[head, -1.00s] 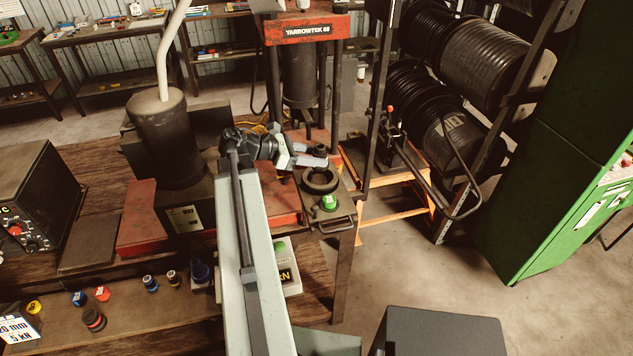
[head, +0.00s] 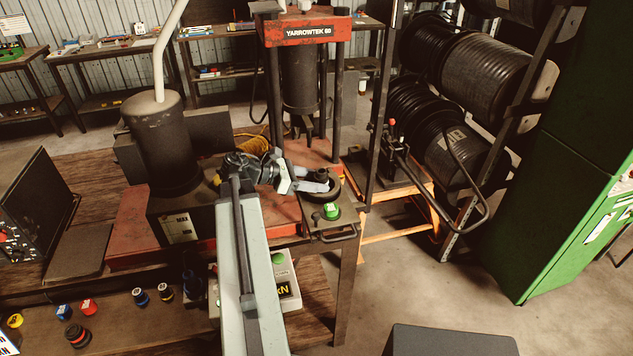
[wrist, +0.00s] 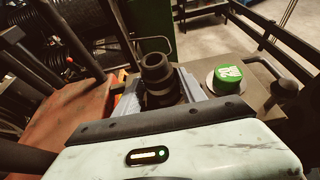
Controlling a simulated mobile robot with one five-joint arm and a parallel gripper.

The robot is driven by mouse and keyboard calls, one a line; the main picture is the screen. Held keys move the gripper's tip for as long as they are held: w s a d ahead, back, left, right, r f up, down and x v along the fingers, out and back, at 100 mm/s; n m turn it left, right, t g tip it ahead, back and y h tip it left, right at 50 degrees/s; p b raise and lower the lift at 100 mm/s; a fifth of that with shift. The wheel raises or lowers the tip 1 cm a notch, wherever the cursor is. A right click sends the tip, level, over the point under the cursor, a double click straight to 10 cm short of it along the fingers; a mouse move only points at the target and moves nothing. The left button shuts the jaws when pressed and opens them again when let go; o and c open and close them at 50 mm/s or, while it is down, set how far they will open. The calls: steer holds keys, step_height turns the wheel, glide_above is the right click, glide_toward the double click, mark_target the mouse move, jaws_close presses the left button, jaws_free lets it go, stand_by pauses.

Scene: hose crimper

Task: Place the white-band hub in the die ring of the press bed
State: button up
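My gripper (head: 318,182) is at the front of the red press, over the dark round die ring (head: 338,195) on the press bed. Its pale fingers are closed on a dark, stepped hub (head: 321,174), which stands upright. In the wrist view the hub (wrist: 156,75) sits between the fingertips. No white band can be made out on it. The fingers and hub cover part of the ring, and I cannot tell whether the hub's lower end is inside the ring or just above it.
A green-topped round piece (head: 331,211) sits on the bed's front corner, close to the ring. The press posts and ram (head: 300,85) stand behind. Several small coloured hubs (head: 88,306) lie on the bench at lower left. A hose rack (head: 450,120) and green cabinet (head: 570,170) stand right.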

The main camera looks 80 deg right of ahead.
steer(key=shift+r+p, duration=0.3)
steer(key=shift+r, duration=0.05)
steer(key=p+v, duration=0.4)
steer(key=v, duration=0.8)
steer(key=shift+f, duration=0.1)
